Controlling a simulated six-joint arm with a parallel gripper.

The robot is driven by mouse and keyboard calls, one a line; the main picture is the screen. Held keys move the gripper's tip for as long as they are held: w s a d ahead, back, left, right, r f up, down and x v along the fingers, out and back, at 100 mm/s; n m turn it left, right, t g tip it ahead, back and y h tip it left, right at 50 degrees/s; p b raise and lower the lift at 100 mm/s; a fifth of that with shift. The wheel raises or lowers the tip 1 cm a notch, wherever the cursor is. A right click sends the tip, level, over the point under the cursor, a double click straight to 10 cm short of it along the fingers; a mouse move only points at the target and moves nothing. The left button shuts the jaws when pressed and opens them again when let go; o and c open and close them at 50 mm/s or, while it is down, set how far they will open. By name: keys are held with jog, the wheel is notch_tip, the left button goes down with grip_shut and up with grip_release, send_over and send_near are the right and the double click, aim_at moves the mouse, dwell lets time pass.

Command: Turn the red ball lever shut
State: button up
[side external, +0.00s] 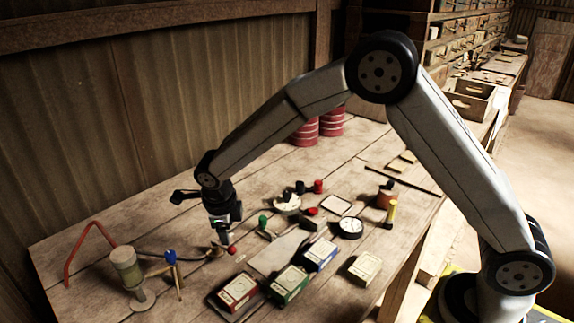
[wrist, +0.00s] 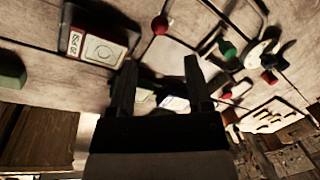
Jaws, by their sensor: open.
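The red ball lever has a small red ball (side external: 232,250) beside a brass-coloured valve body (side external: 214,250) on the bench, in the side view. In the wrist view the red ball (wrist: 160,25) shows beyond my fingertips, about midway between them, with a thin rod running from it. My gripper (side external: 226,236) points down close above the lever in the side view. In the wrist view my gripper (wrist: 160,66) has its two fingers apart with nothing clearly held between them. The lever's exact angle is hard to tell.
A red box (side external: 234,292), a green box (side external: 288,285) and a blue box (side external: 320,255) stand front right of the lever. A green-knobbed lever (side external: 264,224) is to the right. A blue-topped post (side external: 171,260) and a cylinder jar (side external: 125,268) stand left.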

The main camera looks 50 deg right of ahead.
jog(key=c, duration=0.7)
jog(key=shift+d+n, duration=0.2)
jog(key=shift+n, duration=0.2)
grip_shut()
jog(key=n, duration=0.1)
jog(key=d+n, duration=0.1)
jog(key=n+h, duration=0.1)
jog(key=n, duration=0.1)
jog(key=shift+w+d+r+g, duration=0.15)
jog(key=shift+w+d+g, duration=0.15)
jog(key=shift+d+g, duration=0.1)
jog(key=n, duration=0.1)
jog(key=d+n, duration=0.1)
jog(key=n, duration=0.1)
jog(key=d+n+g+h, duration=0.1)
jog(key=shift+w+r, duration=0.2)
jog(key=shift+r, duration=0.1)
